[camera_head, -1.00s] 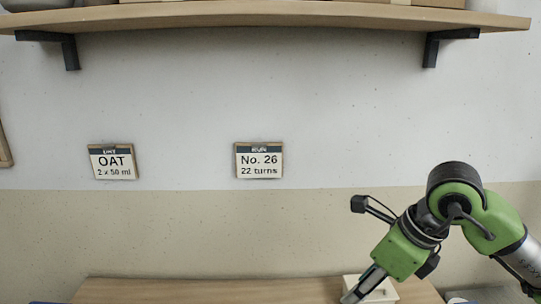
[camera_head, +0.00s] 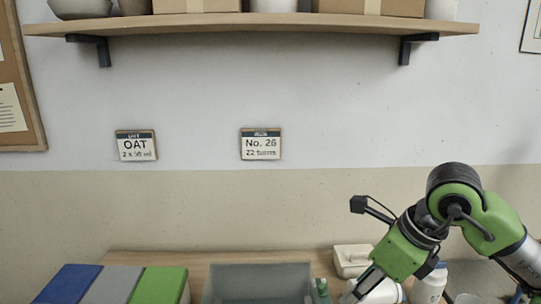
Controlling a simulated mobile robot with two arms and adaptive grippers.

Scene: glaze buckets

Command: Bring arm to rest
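My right arm comes in from the right, with green and black links. Its gripper (camera_head: 358,287) points down and to the left, low in the picture, in front of a white container and beside a grey bin (camera_head: 258,271). The fingertips are near the bottom edge, and I cannot tell whether they are apart or hold anything. My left gripper is not in view.
A wooden table (camera_head: 215,257) bears a blue, a grey and a green block-like item (camera_head: 158,285) at left, a small green bottle (camera_head: 322,290), a white box (camera_head: 352,260) and white bottles (camera_head: 428,287). Wall signs (camera_head: 136,146) and a loaded shelf (camera_head: 250,24) are behind.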

